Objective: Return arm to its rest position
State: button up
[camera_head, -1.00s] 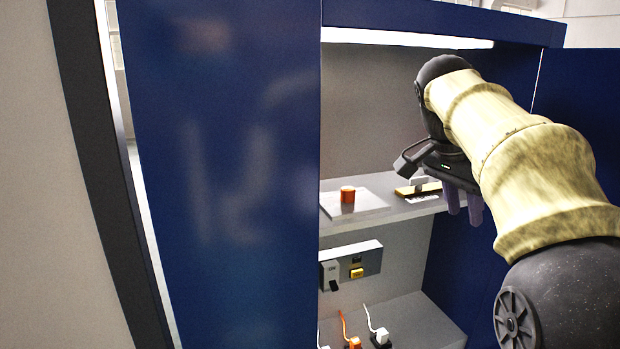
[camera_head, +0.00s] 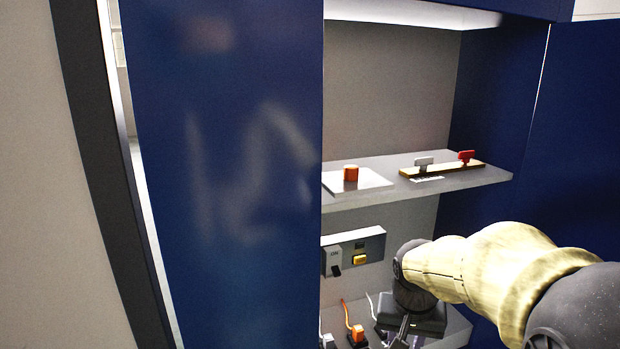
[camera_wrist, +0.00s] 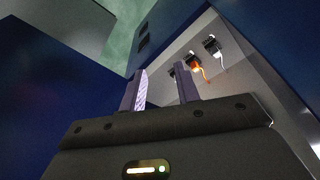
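My gripper (camera_head: 402,334) is low at the right in the head view, in front of the cabinet's lower shelf. My arm (camera_head: 490,270) reaches in from the right edge. In the wrist view the two fingers of my gripper (camera_wrist: 161,78) stand apart with nothing between them. Beyond them that view shows the cabinet's lower part, tilted, with a plug that has an orange cable (camera_wrist: 195,62) and a dark and white plug (camera_wrist: 211,45). In the head view my gripper hides part of the lower shelf.
The upper shelf (camera_head: 450,187) holds an orange cylinder (camera_head: 351,173) on a plate and a strip with a grey handle (camera_head: 424,164) and a red handle (camera_head: 466,157). A switch box (camera_head: 372,245) hangs below. Blue doors (camera_head: 225,200) flank the opening.

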jog(key=s+a+f+n+b, duration=0.2)
jog(key=s+f+n, duration=0.1)
jog(key=s+f, duration=0.6)
notch_tip(320, 180, down, 3)
jog(key=shift+r+y, duration=0.1)
jog(key=shift+y, duration=0.3)
jog(key=shift+w+a, duration=0.15)
jog(key=shift+w, duration=0.05)
jog(key=shift+s+d, duration=0.2)
jog(key=shift+w, duration=0.1)
jog(key=shift+a, duration=0.15)
